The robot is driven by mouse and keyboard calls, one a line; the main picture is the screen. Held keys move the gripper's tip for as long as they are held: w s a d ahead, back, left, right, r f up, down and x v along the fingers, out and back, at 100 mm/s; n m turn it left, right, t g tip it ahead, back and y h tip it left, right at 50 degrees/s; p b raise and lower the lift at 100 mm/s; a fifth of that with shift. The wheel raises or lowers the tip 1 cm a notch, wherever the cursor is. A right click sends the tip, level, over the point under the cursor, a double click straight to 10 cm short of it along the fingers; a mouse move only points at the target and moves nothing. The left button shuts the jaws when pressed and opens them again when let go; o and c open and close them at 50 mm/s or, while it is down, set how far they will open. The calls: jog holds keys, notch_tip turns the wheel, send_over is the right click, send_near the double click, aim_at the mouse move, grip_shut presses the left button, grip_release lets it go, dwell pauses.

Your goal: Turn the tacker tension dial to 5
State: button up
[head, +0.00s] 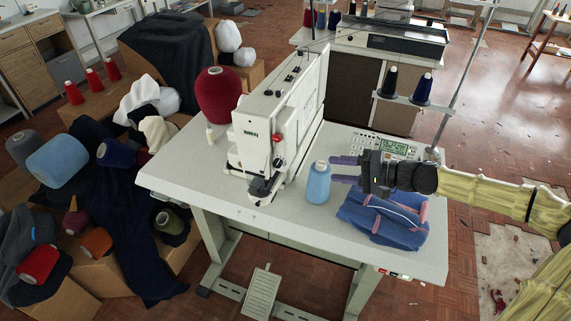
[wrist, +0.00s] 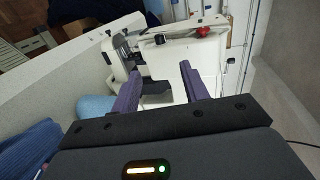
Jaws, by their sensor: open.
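The white tacker machine (head: 262,128) stands on the pale worktable, its head facing front. A small red knob (head: 277,139) sits on its front side. It also shows in the wrist view (wrist: 203,31), beyond and above my fingers. A small dark round part (head: 277,162) lies below the knob. I cannot tell which of these is the tension dial, and no number on either can be read. My gripper (head: 335,169) is open and empty, right of the machine head and apart from it. In the wrist view its purple fingers (wrist: 160,72) point towards the machine.
A light blue thread cone (head: 319,184) stands between the machine and my gripper, close to the fingers. A folded blue garment (head: 385,218) lies below my gripper. A control panel (head: 390,146) is behind it. A dark red cone (head: 217,95) stands left of the machine.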

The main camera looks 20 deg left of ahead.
aim_at(281, 165)
jog(key=p+x, duration=0.3)
jog(key=x, duration=1.2)
jog(key=shift+w+a+f, duration=0.1)
jog(key=shift+a, duration=0.05)
jog(key=shift+s+a, duration=0.2)
jog(key=shift+a, duration=0.15)
jog(key=shift+d, duration=0.1)
jog(key=shift+w+p, duration=0.1)
jog(key=shift+p, duration=0.2)
grip_shut()
